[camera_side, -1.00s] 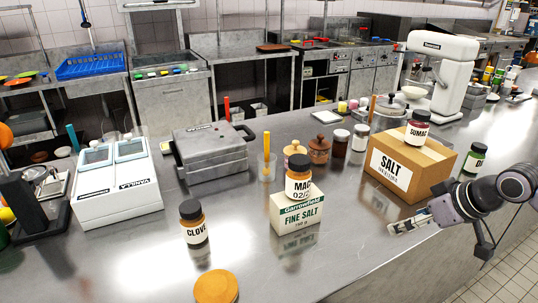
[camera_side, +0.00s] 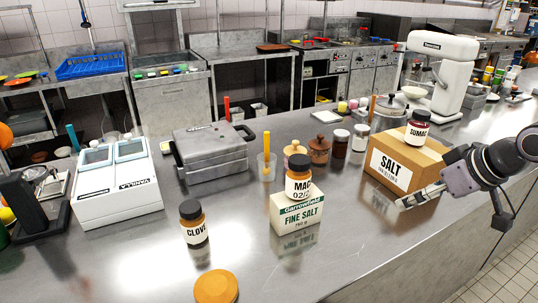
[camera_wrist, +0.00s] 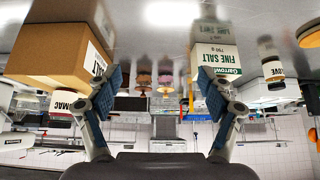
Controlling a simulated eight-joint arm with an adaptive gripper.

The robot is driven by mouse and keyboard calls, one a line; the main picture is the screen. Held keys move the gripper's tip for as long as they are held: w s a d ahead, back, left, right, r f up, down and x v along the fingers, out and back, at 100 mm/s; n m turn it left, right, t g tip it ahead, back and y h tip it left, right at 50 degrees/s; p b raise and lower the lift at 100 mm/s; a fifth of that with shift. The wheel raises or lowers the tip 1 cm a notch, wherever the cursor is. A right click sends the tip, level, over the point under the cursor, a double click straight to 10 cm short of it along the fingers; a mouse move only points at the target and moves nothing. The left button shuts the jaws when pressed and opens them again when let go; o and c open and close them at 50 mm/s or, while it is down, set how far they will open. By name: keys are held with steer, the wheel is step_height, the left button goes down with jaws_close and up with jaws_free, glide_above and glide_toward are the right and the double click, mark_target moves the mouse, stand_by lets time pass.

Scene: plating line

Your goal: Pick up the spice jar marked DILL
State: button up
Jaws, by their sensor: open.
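No jar with a readable DILL label shows now. A jar with green contents stood right of the cardboard SALT box in the earlier side view; my arm now covers that spot. My gripper (camera_side: 402,203) is in front of the SALT box (camera_side: 398,172), above the counter, with its fingers pointing left. In the wrist view my gripper (camera_wrist: 160,85) has its fingers wide apart with nothing held between them. The SUMAC jar (camera_side: 417,128) stands on the SALT box. The jar labelled MAC (camera_side: 298,178) stands on the FINE SALT box (camera_side: 297,212). The CLOVE jar (camera_side: 194,223) stands on the counter.
The wrist picture is upside down. Two brown pots (camera_side: 318,150) and two small jars (camera_side: 360,138) stand behind the FINE SALT box. An orange-brown round lid (camera_side: 216,287) is at the front. The counter (camera_side: 345,235) is clear between the FINE SALT box and my gripper.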

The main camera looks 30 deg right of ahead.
step_height(320, 180, up, 9)
steer(key=w+d+r+m+g+h, duration=0.15)
steer(key=w+d+r+m, duration=0.25)
steer(key=w+d, duration=0.4)
steer(key=w+d+m+g+h, duration=0.1)
steer(key=w+d+m, duration=0.2)
steer(key=d, duration=1)
steer(key=w+d+m+g+h, duration=0.1)
steer(key=w+d+m+h, duration=0.15)
steer(key=d, duration=1.05)
steer(key=s+d+f+m+g, duration=0.1)
steer(key=d+f+m, duration=0.1)
steer(key=d, duration=0.5)
steer(key=s+d+f+m+g, duration=0.1)
steer(key=d+f+m, duration=0.15)
steer(key=d, duration=0.45)
steer(key=shift+n+y, duration=0.3)
steer(key=a+x, duration=0.1)
steer(key=x, duration=0.6)
steer(key=s+a+f+x, duration=0.1)
steer(key=x, duration=0.6)
steer(key=a+x, duration=0.1)
steer(key=x, duration=0.6)
steer(key=shift+s+a+f, duration=0.25)
steer(key=shift+a+f, duration=0.1)
steer(key=shift+f, duration=0.05)
steer(key=c, duration=1.5)
